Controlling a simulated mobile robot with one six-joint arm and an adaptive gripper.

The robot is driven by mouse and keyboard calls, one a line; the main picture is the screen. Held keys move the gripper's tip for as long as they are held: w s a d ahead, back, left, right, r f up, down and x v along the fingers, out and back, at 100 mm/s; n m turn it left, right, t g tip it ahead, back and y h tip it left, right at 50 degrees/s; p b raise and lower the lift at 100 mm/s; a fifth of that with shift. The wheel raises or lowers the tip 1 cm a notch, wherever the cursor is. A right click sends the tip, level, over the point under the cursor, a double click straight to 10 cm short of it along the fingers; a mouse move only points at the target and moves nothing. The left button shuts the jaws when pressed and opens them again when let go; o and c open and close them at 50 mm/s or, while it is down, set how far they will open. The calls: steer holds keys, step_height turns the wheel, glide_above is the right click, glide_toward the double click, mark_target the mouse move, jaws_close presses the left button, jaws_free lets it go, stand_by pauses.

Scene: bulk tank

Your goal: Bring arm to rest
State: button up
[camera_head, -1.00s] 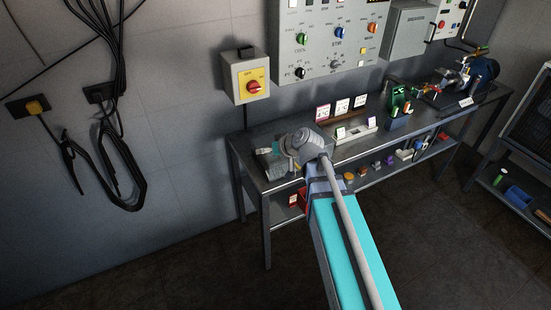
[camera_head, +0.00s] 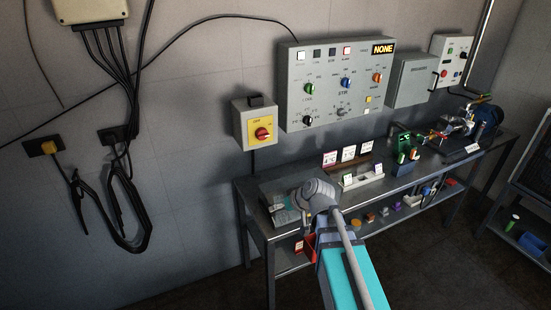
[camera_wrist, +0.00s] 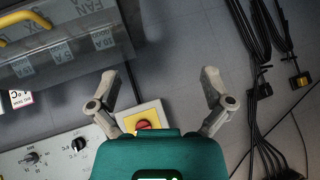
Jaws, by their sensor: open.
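My gripper (camera_wrist: 162,88) is open in the wrist view, its two grey fingers spread wide with nothing between the tips. Its teal body fills the bottom of that view. Beyond the fingers is the wall with the yellow switch box and red knob (camera_wrist: 144,126), apart from the fingers. In the head view my arm reaches up from the bottom right to above the left end of the steel bench (camera_head: 254,224). The fingers are not clear there, largely hidden by my arm's grey joint.
The switch box (camera_head: 254,123) and control panel (camera_head: 300,72) are on the wall behind the bench. Cables (camera_head: 112,215) hang at the left. A clear-sided box with fuse labels (camera_wrist: 62,50) is close at the wrist view's upper left. Small items crowd the bench and lower shelf.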

steer(key=s+d+f+m+g+h+p, duration=0.2)
steer(key=s+d+m+g+h, duration=0.2)
steer(key=s+d, duration=0.7)
steer(key=s+g+h, duration=0.1)
steer(key=s+h, duration=0.1)
steer(key=shift+s+d+g+p, duration=0.3)
steer(key=shift+d+g+p, duration=0.05)
steer(key=shift+g, duration=0.05)
steer(key=shift+f, duration=0.1)
stand_by(0.4)
